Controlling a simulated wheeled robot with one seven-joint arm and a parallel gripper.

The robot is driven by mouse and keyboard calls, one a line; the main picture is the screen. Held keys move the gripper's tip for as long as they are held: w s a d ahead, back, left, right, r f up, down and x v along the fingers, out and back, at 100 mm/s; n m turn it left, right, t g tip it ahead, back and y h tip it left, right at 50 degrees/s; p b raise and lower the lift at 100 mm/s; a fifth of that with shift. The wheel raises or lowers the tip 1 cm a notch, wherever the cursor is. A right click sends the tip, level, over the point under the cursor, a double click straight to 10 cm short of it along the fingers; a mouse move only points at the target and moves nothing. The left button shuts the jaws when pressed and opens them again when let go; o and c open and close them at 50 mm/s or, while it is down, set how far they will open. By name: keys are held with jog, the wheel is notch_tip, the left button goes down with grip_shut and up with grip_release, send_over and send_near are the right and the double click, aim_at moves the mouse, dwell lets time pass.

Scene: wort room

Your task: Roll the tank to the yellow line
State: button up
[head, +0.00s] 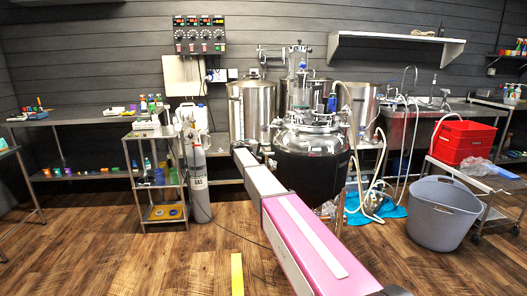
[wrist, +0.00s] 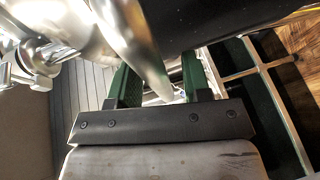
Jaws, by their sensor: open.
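The tank (head: 312,165) is a black-sided vessel with a shiny steel lid and fittings, upright at the centre of the head view. A short yellow line (head: 237,272) lies on the floor in front of it, left of my arm. My arm reaches to the tank's left side, and the gripper is hard to make out there. In the wrist view my gripper (wrist: 160,88) has its green fingers apart. A tapered shiny steel part (wrist: 128,35) reaches down between them, and the tank's black side (wrist: 215,18) is above. I cannot tell whether the fingers touch the steel.
A grey gas cylinder (head: 197,170) and a shelf cart (head: 143,185) stand left of the tank. Steel vessels (head: 250,108) stand behind. Hoses and a blue sheet (head: 391,210) lie right, near a grey tub (head: 441,213). The wooden floor at front left is clear.

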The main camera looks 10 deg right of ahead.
grip_shut()
jog(key=shift+a, duration=0.1)
jog(key=a, duration=3.2)
jog(key=shift+f, duration=0.2)
jog(key=shift+c, duration=0.2)
grip_release()
jog(key=shift+w+a+f, duration=0.1)
jog(key=shift+o, duration=0.2)
jog(key=shift+r, duration=0.2)
